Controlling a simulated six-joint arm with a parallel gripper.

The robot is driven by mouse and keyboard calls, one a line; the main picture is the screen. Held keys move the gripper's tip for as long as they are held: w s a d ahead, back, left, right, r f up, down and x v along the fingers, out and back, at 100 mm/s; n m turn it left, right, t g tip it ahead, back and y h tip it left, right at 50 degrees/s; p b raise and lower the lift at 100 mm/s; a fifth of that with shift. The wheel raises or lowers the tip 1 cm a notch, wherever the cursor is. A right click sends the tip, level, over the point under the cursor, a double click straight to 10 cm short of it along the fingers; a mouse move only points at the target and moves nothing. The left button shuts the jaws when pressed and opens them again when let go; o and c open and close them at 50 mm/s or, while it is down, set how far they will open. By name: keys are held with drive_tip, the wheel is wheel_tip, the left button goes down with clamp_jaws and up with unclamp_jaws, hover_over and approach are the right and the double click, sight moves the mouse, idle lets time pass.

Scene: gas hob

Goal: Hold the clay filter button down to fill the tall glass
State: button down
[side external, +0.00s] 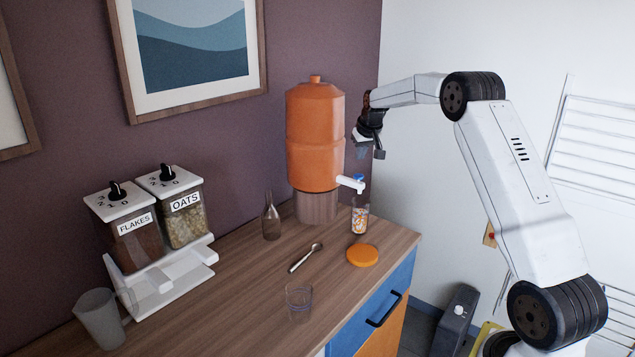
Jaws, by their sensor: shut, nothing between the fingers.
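The orange clay filter (314,150) stands on a round wooden base at the far end of the counter. Its white tap (349,183) points right and has a small blue button (359,177) on top. A tall glass (360,216) with a coloured pattern stands upright below the tap's spout. The water level in it cannot be made out. My gripper (368,154) is shut and empty.
An orange disc (362,255), a spoon (305,258), a clear tumbler (299,299) and a glass bottle (271,219) are on the wooden counter (235,290). The flakes and oats dispenser (155,225) and a grey cup (101,315) stand at left. The wall is behind.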

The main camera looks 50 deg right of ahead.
drive_tip(key=shift+r, duration=1.25)
drive_tip(key=shift+a+f, duration=0.1)
drive_tip(key=shift+a, duration=0.5)
drive_tip(key=s+a+f+n+y, duration=0.1)
drive_tip(key=s+a+f+n, duration=0.15)
drive_tip(key=a, duration=0.85)
drive_tip(key=s+a+f+n, duration=0.1)
drive_tip(key=s+a+f, duration=0.25)
drive_tip(key=a, duration=0.75)
drive_tip(key=s+a+f+n, duration=0.1)
drive_tip(key=s+a+f, duration=0.1)
drive_tip(key=s+a, duration=0.4)
drive_tip(key=s+a+f+n+g+y, duration=0.1)
drive_tip(key=s+a+f, duration=0.2)
drive_tip(key=s+a, duration=0.4)
drive_tip(key=s, duration=0.5)
drive_tip(key=shift+s+f, duration=0.25)
drive_tip(key=shift+f, duration=0.1)
